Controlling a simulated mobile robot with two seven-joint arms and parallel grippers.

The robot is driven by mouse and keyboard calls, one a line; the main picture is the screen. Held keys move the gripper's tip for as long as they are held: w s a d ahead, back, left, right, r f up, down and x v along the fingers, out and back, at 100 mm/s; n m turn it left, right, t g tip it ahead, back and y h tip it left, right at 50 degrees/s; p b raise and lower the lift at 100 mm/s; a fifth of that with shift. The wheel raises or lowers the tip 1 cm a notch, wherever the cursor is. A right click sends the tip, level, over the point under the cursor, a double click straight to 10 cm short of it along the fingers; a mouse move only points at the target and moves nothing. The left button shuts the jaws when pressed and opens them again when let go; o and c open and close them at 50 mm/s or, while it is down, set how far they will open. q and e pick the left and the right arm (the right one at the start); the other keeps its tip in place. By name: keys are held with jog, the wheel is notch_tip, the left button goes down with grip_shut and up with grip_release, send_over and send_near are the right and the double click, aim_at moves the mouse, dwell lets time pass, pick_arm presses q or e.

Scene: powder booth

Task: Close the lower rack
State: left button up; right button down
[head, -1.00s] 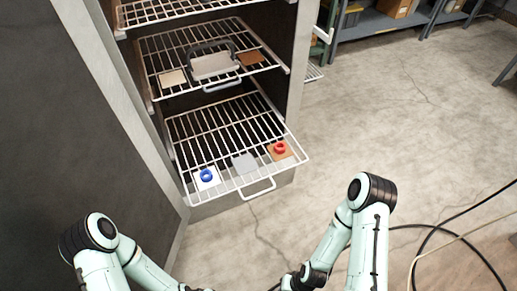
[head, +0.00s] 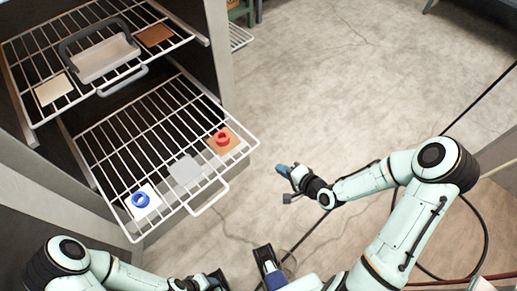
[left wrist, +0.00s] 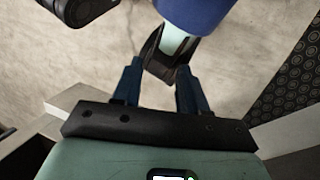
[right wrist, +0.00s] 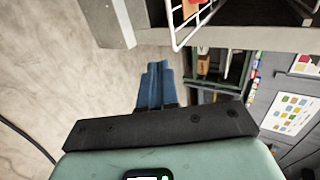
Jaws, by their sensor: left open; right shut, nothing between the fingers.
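The lower rack (head: 110,153) is a white wire shelf pulled out of the cabinet, with a wire handle (head: 210,199) on its front edge. The rack's corner shows in the right wrist view (right wrist: 178,42). My left gripper (left wrist: 160,68) is open; its fingers show in the left wrist view, away from the rack.
The upper rack (head: 22,60) is also partly out and holds a grey tray with a handle (head: 103,60) and two small plates. A dark cable (head: 480,105) crosses at the right.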

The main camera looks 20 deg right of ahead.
pick_arm(q)
jog(key=w+a+f+t+b, duration=0.1)
jog(key=w+f+b, duration=0.3)
jog(key=shift+a+f+t+y, duration=0.2)
jog(key=shift+a+t+y, duration=0.1)
jog(key=shift+a, duration=0.1)
pick_arm(e)
jog(key=w+r+x, duration=0.1)
jog(key=x, duration=1.2)
jog(key=shift+a+r, duration=0.2)
jog(key=shift+r, duration=0.15)
